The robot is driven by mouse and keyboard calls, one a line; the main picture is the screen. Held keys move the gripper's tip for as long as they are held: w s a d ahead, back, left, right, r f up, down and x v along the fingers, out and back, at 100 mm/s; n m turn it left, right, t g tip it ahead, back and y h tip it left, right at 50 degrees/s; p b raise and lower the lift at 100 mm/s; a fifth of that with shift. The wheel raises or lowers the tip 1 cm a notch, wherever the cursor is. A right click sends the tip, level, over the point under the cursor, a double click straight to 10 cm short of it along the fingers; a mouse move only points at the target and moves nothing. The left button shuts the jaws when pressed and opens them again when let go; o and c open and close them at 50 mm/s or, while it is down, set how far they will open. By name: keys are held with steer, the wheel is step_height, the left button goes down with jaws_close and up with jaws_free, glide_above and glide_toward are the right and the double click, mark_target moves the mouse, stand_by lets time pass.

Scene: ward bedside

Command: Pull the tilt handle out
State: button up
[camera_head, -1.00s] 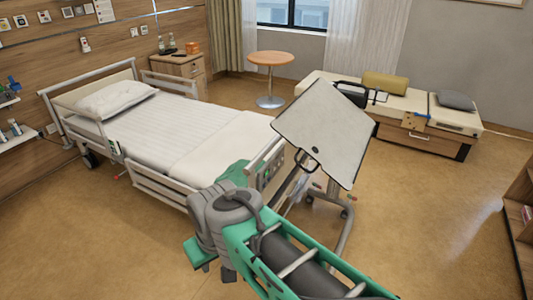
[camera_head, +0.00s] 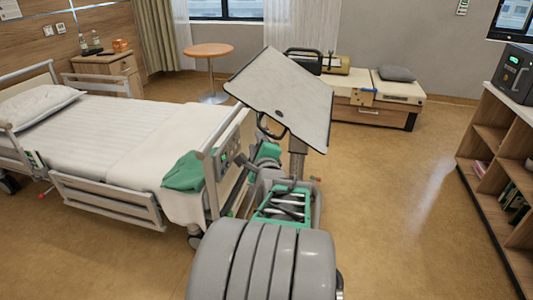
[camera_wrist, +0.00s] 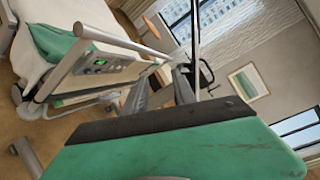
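The overbed table has a pale, steeply tilted top (camera_head: 285,95) standing beside the foot of the bed. A dark loop-shaped handle (camera_head: 270,129), which looks like the tilt handle, hangs under its lower left edge. In the wrist view the top appears nearly edge-on as a thin pale line, and a dark loop (camera_wrist: 207,72) shows beside it; I cannot tell if this is the same handle. My gripper (camera_wrist: 160,76) has its two grey fingers apart with nothing visibly held. In the head view its fingertips are largely hidden by my arm, just below the handle.
The bed's footboard (camera_head: 228,160) with a green cloth (camera_head: 185,173) is close on the left of my arm. A bench (camera_head: 375,92) stands behind the table and a shelf unit (camera_head: 493,150) at right. The floor between table and shelf is clear.

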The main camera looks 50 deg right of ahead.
steer(key=w+d+m+h, duration=0.1)
steer(key=w+d+m, duration=0.1)
steer(key=d, duration=0.6)
steer(key=shift+w+r+h, duration=0.25)
steer(key=shift+w+h, duration=0.05)
steer(key=shift+w, duration=0.15)
steer(key=shift+d, duration=0.1)
steer(key=shift+c, duration=0.4)
jaws_close()
stand_by(0.4)
